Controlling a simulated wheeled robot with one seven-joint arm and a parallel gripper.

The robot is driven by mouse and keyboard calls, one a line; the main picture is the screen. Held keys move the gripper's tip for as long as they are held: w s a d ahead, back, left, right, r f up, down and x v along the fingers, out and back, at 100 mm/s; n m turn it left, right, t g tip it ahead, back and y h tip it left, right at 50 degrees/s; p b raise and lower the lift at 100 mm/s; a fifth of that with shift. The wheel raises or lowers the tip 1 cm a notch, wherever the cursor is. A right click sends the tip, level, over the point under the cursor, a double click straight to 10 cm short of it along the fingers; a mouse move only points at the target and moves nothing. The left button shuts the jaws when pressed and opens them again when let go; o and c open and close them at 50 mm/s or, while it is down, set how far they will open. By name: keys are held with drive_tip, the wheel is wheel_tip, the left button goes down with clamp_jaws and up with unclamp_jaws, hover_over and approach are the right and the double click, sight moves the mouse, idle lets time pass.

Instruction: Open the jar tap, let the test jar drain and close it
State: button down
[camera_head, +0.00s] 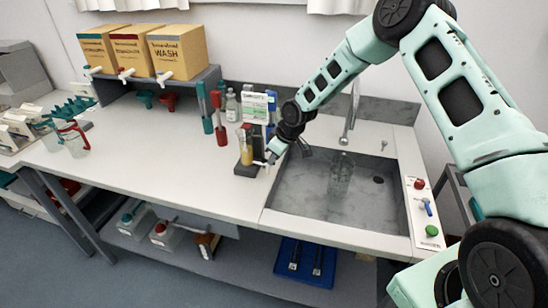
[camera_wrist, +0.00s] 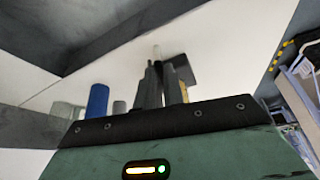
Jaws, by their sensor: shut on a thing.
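The test jar (camera_head: 246,142) is a clear upright cylinder holding yellowish liquid, on a dark stand by the left edge of the sink. The white jar tap (camera_head: 261,163) sticks out low on its right side, toward the sink. My gripper (camera_head: 273,157) is at the tap from the sink side and is shut on it; the fingers hide most of the tap. In the wrist view my gripper (camera_wrist: 160,70) shows its dark fingers close together, with a small white piece at their tips. I cannot tell the tap handle's angle or whether liquid flows.
The sink (camera_head: 290,205) holds a clear glass vessel (camera_head: 340,175) under the faucet (camera_head: 349,125). Teal and red cylinders (camera_head: 219,120) and bottles stand behind the jar. A button panel (camera_head: 427,212) is right of the sink.

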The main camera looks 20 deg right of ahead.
drive_tip(key=c, duration=1.5)
unclamp_jaws()
drive_tip(key=b+v, duration=0.3)
drive_tip(key=v, duration=1.4)
drive_tip(key=shift+r+b, duration=0.2)
drive_tip(key=shift+b, duration=0.1)
drive_tip(key=s+a+r+g+h, duration=0.1)
drive_tip(key=s+a+g, duration=0.1)
drive_tip(key=s+a, duration=1.35)
drive_tip(key=s+g+h+b, duration=0.1)
drive_tip(key=s, duration=2.1)
drive_tip(key=shift+g, duration=0.3)
